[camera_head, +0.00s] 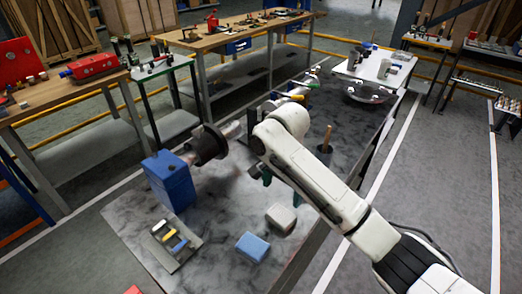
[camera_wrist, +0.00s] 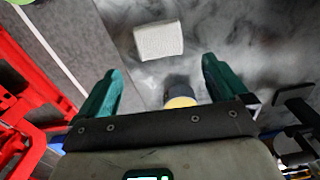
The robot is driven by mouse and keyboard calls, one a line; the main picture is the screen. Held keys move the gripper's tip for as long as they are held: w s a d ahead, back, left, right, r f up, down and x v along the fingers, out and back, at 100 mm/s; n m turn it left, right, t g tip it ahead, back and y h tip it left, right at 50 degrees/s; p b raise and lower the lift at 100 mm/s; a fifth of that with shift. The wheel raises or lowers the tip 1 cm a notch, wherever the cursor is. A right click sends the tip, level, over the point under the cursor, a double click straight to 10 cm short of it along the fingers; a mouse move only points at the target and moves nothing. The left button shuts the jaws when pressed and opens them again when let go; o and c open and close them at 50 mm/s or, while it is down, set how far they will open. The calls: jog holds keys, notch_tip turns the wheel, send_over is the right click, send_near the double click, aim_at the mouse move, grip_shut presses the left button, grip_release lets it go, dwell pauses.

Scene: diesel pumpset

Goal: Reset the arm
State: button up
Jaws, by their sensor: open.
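My gripper (camera_head: 266,176) hangs over the grey stained table (camera_head: 225,225) in the head view, mostly hidden behind my white arm. In the wrist view its two dark green fingers stand wide apart and my gripper (camera_wrist: 160,82) is open. A pale block (camera_wrist: 158,40) lies beyond the fingertips, apart from them. A dark thing with a yellow band (camera_wrist: 181,95) shows between the fingers near the palm; I cannot tell its distance. In the head view a pale grey block (camera_head: 281,217) and a blue block (camera_head: 252,247) lie on the table near its front.
A blue box-shaped machine part (camera_head: 170,181) with a dark round flange stands left of my gripper. A tray (camera_head: 188,252) with coloured-handled tools lies at the front left. Red frame parts (camera_wrist: 22,100) show in the wrist view.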

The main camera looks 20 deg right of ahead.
jog(key=s+a+f+n+t+y, duration=0.1)
jog(key=s+a+n, duration=0.1)
jog(key=s, duration=0.1)
jog(key=s+a+f+n+t+y, duration=0.1)
jog(key=s+a+f+n, duration=0.1)
jog(key=s+a, duration=0.1)
jog(key=s+a+f+n+y, duration=0.1)
jog(key=s+a+f+n, duration=0.1)
jog(key=s+a, duration=0.1)
jog(key=shift+s+f+t+y, duration=0.15)
jog(key=shift+t+y, duration=0.15)
jog(key=shift+t, duration=0.1)
jog(key=s+d+f+n+t+h, duration=0.1)
jog(key=s+d+n+h, duration=0.15)
jog(key=s+d, duration=0.55)
jog(key=s+d+f+n+t+h, duration=0.1)
jog(key=s+d+n, duration=0.2)
jog(key=s+d, duration=0.5)
jog(key=s+f+g, duration=0.2)
jog(key=s+f, duration=0.1)
jog(key=s, duration=0.3)
jog(key=s+f+g, duration=0.1)
jog(key=s+f, duration=0.2)
jog(key=s, duration=0.4)
jog(key=shift+s+g, duration=0.2)
jog(key=shift+g, duration=0.2)
jog(key=shift+w+a+r, duration=0.1)
